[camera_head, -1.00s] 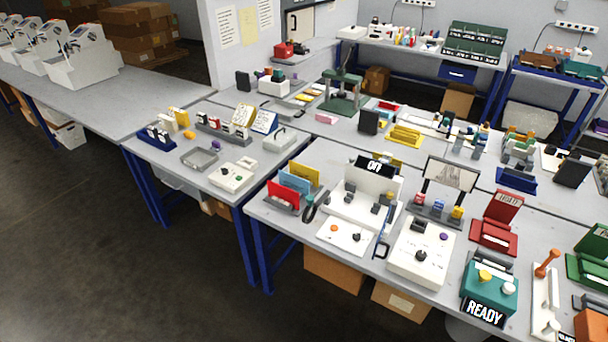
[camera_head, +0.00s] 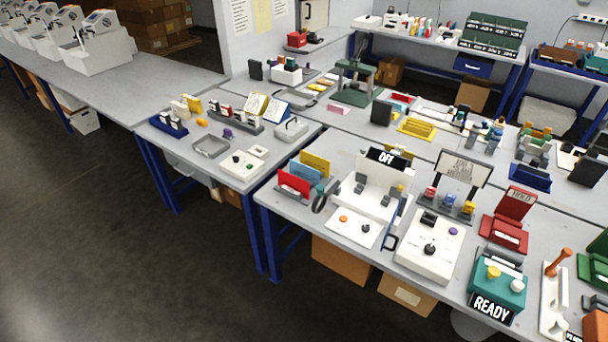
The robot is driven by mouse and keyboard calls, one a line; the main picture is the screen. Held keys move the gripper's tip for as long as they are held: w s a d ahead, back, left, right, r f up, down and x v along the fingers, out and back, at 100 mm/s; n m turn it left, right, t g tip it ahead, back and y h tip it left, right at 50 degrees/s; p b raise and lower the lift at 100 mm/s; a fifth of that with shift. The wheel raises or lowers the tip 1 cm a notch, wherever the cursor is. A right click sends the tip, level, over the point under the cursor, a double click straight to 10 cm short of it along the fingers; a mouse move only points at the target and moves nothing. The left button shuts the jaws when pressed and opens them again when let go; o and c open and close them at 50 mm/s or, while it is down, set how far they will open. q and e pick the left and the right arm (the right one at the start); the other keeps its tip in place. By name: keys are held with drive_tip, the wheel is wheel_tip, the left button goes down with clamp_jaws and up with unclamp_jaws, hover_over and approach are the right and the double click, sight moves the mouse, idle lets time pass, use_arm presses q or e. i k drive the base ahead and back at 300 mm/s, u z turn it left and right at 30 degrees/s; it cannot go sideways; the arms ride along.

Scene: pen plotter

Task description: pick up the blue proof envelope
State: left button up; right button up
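The blue proof envelope (camera_head: 304,176) stands upright in a grey rack (camera_head: 300,193) near the left end of the front table. It is between a red envelope (camera_head: 293,184) in front and a yellow envelope (camera_head: 316,163) behind, so its lower part is partly hidden. Neither of my grippers shows in the head view.
The pen plotter with its OFF sign (camera_head: 381,157) stands right of the rack. A white control box (camera_head: 430,247) and a teal box with a READY sign (camera_head: 497,285) are further right. A dark loop (camera_head: 322,199) is close beside the rack. Open floor (camera_head: 130,260) lies at the left.

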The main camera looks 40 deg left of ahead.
sight(310, 174)
drive_tip(key=z, duration=0.15)
drive_tip(key=k, duration=0.45)
drive_tip(key=u, duration=1.3)
drive_tip(key=i, duration=0.65)
drive_tip(key=u, duration=0.65)
drive_tip(key=i, duration=0.85)
drive_tip(key=z, duration=0.8)
drive_tip(key=i, duration=0.85)
drive_tip(key=z, duration=0.85)
